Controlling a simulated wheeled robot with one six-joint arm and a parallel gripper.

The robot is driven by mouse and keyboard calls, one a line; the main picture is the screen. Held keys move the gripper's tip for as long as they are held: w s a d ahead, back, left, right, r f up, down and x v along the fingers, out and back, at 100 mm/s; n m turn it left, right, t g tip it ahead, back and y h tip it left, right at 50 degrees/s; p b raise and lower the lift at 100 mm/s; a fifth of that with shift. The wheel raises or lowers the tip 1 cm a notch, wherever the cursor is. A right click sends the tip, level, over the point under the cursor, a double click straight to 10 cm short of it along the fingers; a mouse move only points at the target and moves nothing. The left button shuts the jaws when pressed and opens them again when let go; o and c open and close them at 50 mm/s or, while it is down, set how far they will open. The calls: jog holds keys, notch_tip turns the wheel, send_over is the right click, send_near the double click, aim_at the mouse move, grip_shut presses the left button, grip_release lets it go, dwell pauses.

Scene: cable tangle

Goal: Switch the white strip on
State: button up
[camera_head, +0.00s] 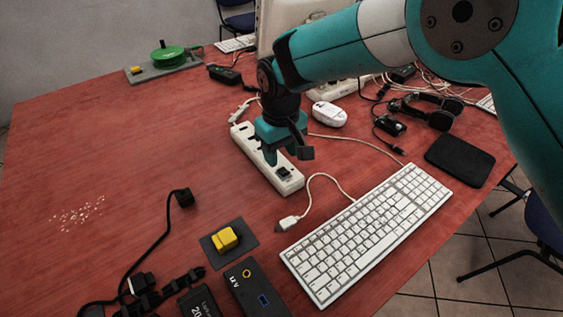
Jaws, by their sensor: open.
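The white power strip (291,184) lies on the red table, running from upper left to lower right. A dark switch (283,172) shows near its lower right end. My gripper (288,157) is open and hangs over the strip, just behind the switch in the picture. It hides the strip's middle part. I cannot tell whether the fingertips touch the strip. The switch's position is too small to tell.
A white keyboard (367,232) lies at the lower right, with a loose white USB plug (287,223) beside it. A white mouse (329,114), headphones (432,108) and cables lie behind. A yellow block (224,239) sits on a dark pad. The table's left side is mostly clear.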

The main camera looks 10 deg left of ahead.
aim_at(282, 169)
jog(key=shift+f, duration=1.95)
grip_shut()
jog(key=shift+s+d+f+t+y+b, duration=0.1)
jog(key=shift+s+d+t+y+b, duration=0.1)
jog(key=shift+t+y+b, duration=0.75)
jog(key=shift+d+t+y+b, duration=0.1)
jog(key=shift+t+y+b, duration=0.3)
jog(key=shift+b, duration=0.4)
jog(key=shift+r, duration=0.2)
grip_release()
jog(key=shift+s, duration=0.1)
